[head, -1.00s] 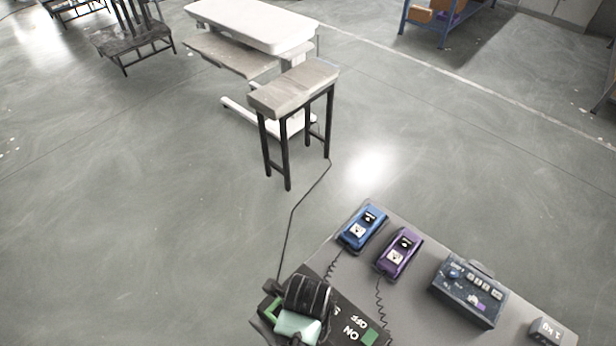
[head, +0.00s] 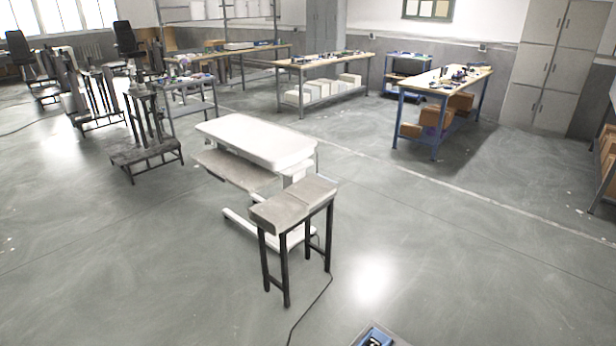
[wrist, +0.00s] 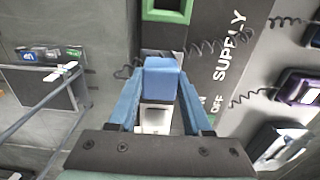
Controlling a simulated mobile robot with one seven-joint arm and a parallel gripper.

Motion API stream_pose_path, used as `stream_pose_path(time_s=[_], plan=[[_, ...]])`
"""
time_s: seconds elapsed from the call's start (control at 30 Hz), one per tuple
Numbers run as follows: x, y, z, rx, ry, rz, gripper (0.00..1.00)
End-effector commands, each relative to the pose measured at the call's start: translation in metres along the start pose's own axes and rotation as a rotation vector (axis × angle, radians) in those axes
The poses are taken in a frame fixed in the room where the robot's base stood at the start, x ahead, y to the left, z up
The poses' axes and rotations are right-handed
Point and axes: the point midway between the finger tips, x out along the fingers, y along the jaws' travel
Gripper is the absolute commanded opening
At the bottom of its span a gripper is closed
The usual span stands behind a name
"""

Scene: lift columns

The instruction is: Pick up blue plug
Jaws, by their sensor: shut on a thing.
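The blue plug (wrist: 162,78) shows in the wrist view as a blue block between the fingertips of my gripper (wrist: 161,92). My gripper is shut on it, with one blue finger on each side. The plug is above or beside the dark supply box (wrist: 205,60) marked SUPPLY and OFF. I cannot tell whether the plug touches the box. A green-framed socket (wrist: 166,14) is just beyond the plug at the top of the view. The head view shows neither my gripper nor the plug.
Coiled cables (wrist: 205,47) run beside the plug. A purple device (wrist: 298,88) lies at the right. In the head view, a blue device (head: 374,338) shows at the bottom edge. A small black-legged table (head: 295,205) and white lift table (head: 255,140) stand on open floor.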

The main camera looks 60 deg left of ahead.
Motion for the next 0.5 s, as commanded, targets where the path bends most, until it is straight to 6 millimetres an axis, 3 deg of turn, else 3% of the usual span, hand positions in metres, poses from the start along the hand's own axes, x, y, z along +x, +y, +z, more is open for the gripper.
stream_pose_path(time_s=[0.27, 0.5], plan=[[-0.008, -0.001, 0.001, 0.0, -0.002, -0.004, 0.0], [-0.048, -0.002, 0.0, 0.001, -0.002, -0.006, 0.0]])
